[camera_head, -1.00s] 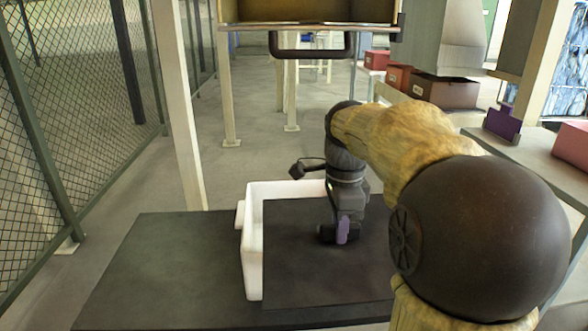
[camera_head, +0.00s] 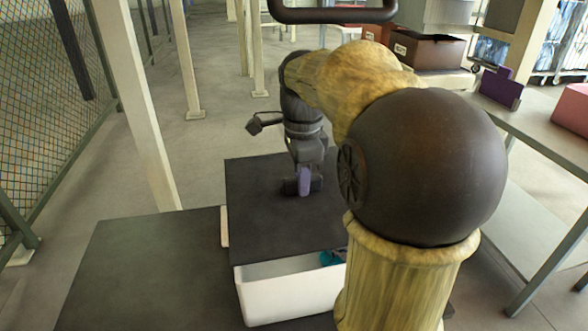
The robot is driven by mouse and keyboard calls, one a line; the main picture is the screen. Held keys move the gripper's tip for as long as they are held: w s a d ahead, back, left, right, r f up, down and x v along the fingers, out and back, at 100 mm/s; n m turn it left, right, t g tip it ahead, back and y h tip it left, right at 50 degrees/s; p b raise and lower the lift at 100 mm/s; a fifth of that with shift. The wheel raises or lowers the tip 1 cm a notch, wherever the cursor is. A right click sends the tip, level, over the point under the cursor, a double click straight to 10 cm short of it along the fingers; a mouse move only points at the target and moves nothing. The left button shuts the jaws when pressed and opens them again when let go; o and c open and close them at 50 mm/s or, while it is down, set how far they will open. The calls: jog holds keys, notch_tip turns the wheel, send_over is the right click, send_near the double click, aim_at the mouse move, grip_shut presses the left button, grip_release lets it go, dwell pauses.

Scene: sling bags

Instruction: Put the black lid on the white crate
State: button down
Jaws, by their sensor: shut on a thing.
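The black lid (camera_head: 262,215) is a flat dark panel. It lies over the far part of the white crate (camera_head: 285,298), with its near edge short of the crate's front wall. The crate's front wall and a strip of its open inside show, with a teal thing (camera_head: 333,257) inside at the right. A small white part of the crate also shows past the lid's left edge. My gripper (camera_head: 304,188) points down onto the lid and is shut on it near its right side. Whether the lid touches the rim cannot be told. My arm hides the crate's right end.
The crate stands on a dark tabletop (camera_head: 140,265), bare to the left. A grey side table (camera_head: 545,147) at the right holds a purple holder (camera_head: 500,88) and a pink box (camera_head: 572,112). A pale post (camera_head: 140,105) and a mesh fence (camera_head: 40,120) stand at the left.

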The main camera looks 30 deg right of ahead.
aim_at(302, 198)
jog(key=shift+w, duration=0.2)
jog(key=shift+s+d, duration=0.1)
jog(key=shift+s, duration=0.2)
jog(key=shift+f+b, duration=0.2)
jog(key=shift+b, duration=0.1)
notch_tip(302, 198, down, 3)
jog(key=b, duration=0.4)
jog(key=shift+f, duration=0.2)
jog(key=shift+f+b, duration=0.3)
jog(key=shift+f, duration=0.25)
dwell(0.4)
jog(key=c, duration=1.3)
grip_release()
jog(key=shift+o, duration=0.2)
